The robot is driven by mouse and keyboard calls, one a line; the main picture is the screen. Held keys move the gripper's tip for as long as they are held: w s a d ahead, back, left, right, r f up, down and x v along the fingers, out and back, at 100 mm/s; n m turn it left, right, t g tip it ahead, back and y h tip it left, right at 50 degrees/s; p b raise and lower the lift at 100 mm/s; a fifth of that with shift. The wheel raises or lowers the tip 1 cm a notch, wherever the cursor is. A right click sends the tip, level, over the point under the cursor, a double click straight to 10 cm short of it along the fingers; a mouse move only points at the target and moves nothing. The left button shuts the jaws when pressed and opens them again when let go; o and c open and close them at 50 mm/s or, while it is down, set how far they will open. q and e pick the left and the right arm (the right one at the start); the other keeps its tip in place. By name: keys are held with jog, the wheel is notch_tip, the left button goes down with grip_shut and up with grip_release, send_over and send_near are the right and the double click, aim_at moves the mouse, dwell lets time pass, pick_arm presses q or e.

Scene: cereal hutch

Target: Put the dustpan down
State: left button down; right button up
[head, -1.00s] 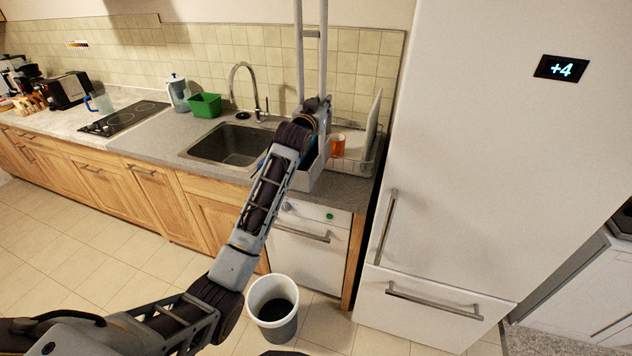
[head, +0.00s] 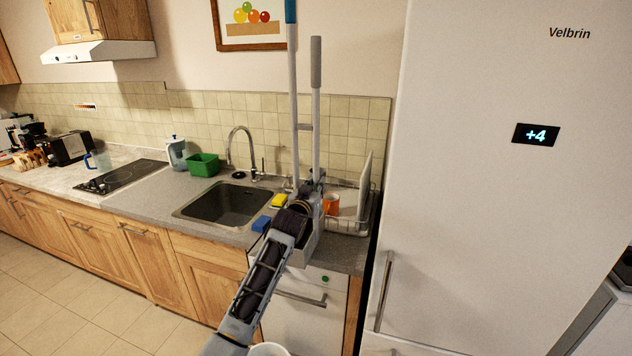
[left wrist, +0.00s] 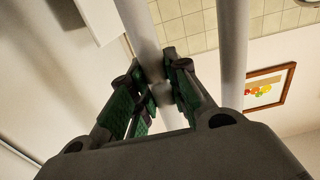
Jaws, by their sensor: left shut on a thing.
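My left gripper (head: 306,199) is shut on the dustpan's handle, in front of the counter by the dish rack. The dustpan (head: 305,246) is a grey pan low beside my wrist, partly hidden by my arm. Two long upright poles rise from there, one with a blue tip (head: 291,12) and one with a grey grip (head: 316,62), joined by a short clip. In the left wrist view the green-padded fingers (left wrist: 158,95) close around one pale pole (left wrist: 140,35), and the second pole (left wrist: 232,60) stands beside it. My right gripper is out of view.
A tall fridge (head: 480,200) stands at right. A white bin (head: 268,349) shows at the bottom edge. Floor at left is clear.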

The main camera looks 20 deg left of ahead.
pick_arm(q)
jog(key=shift+r, duration=0.3)
notch_tip(320, 180, down, 4)
jog(key=shift+r+p, duration=0.1)
jog(key=shift+p, duration=0.2)
dwell(0.4)
jog(key=c, duration=1.8)
grip_release()
jog(key=shift+f, duration=0.35)
jog(key=o, duration=0.4)
jog(key=shift+s, duration=0.1)
jog(key=shift+o, duration=0.2)
